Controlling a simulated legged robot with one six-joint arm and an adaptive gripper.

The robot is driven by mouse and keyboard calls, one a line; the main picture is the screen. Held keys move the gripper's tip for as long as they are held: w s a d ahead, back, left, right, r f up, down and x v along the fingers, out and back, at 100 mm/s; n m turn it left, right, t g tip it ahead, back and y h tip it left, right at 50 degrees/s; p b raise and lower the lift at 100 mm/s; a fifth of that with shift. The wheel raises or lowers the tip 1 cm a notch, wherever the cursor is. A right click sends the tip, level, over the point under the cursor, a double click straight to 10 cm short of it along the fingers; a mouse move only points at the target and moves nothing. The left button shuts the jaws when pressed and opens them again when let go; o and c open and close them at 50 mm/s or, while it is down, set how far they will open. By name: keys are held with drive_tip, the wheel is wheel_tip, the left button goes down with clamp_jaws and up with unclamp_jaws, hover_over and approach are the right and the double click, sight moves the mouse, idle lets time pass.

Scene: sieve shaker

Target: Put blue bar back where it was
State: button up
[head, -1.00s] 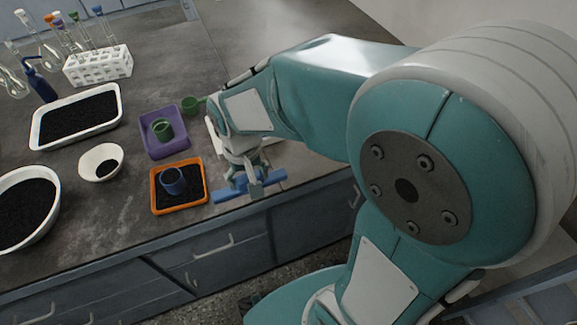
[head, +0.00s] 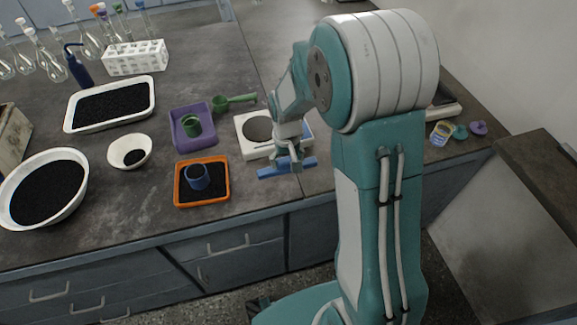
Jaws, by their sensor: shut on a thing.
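The blue bar (head: 272,172) is a short flat bar lying across the picture near the counter's front edge. My gripper (head: 290,166) is shut on it from above, around its middle. The bar is in front of a white device with a grey round plate (head: 257,128). I cannot tell whether the bar touches the counter or hangs slightly above it. My arm's upper links hide part of the counter behind and to the right.
Left of the bar is an orange tray (head: 180,201) with a blue cup (head: 197,178). Behind it are a purple tray (head: 207,110) with a green cup and a green scoop (head: 235,101). White bowls and a black-filled white tray (head: 150,95) stand left. Small coloured items (head: 441,133) lie right.

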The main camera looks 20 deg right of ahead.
sight(287, 168)
drive_tip(key=shift+w+f, duration=0.25)
drive_tip(key=shift+f, duration=0.15)
wheel_tip(287, 168, down, 3)
drive_tip(key=shift+a+r, duration=0.1)
drive_tip(key=shift+r, duration=0.1)
drive_tip(key=shift+d+f, duration=0.2)
drive_tip(key=shift+d, duration=0.25)
drive_tip(key=o, duration=0.9)
drive_tip(key=shift+a, duration=0.35)
drive_tip(key=shift+d+r, duration=0.1)
